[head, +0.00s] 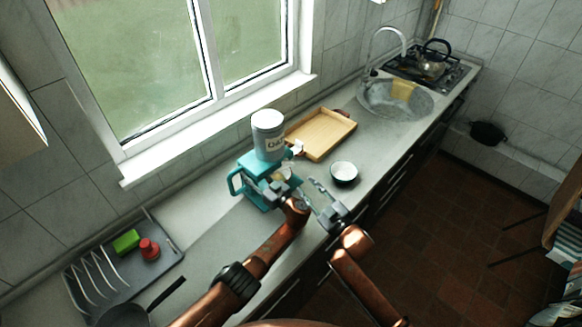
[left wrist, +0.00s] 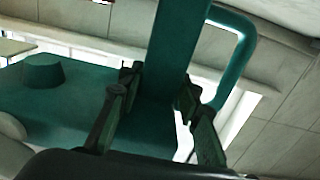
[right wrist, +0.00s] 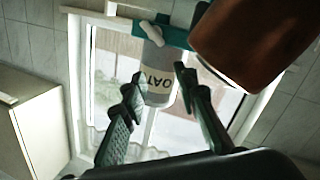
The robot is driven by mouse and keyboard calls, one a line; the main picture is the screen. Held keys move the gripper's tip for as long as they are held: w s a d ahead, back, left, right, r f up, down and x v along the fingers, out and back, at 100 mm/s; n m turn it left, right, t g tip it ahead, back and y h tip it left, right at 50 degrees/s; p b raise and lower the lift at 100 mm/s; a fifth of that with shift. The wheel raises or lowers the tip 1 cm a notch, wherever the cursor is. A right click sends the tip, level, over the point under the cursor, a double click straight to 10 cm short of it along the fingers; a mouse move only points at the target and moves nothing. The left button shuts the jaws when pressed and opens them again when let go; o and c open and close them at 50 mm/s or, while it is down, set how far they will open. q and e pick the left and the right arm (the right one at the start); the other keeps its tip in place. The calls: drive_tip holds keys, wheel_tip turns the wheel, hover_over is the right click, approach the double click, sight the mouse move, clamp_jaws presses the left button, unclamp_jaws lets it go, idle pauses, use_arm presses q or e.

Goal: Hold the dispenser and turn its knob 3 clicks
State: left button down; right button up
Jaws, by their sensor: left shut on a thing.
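The dispenser is a teal frame (head: 254,161) with a side handle and a grey canister (head: 268,135) marked OAT on top. A pale knob (head: 297,147) sticks out on its right side. My left gripper (head: 273,188) is shut on the teal upright (left wrist: 180,50), which stands between its fingers in the left wrist view. My right gripper (head: 322,196) is open and empty, right of the dispenser and below the knob. In the right wrist view the canister (right wrist: 160,82) and pale knob (right wrist: 151,32) appear upside down beyond the open fingers, apart from them.
A dark bowl with a white inside (head: 344,171) stands on the counter right of the dispenser. A wooden tray (head: 321,134) lies behind it. A dish rack (head: 92,277) with a green block (head: 126,242) and red item (head: 149,249) is at left. The sink (head: 396,106) is farther right.

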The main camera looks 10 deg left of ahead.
drive_tip(key=d+r+n+h, duration=0.1)
drive_tip(key=d+n, duration=0.1)
drive_tip(key=n+h, duration=0.2)
drive_tip(key=n, duration=0.1)
approach(290, 166)
drive_tip(key=shift+g, duration=0.3)
drive_tip(key=x, duration=0.9)
drive_tip(key=shift+w+r, duration=0.2)
drive_tip(key=shift+w, duration=0.15)
drive_tip(key=shift+c, duration=0.7)
clamp_jaws()
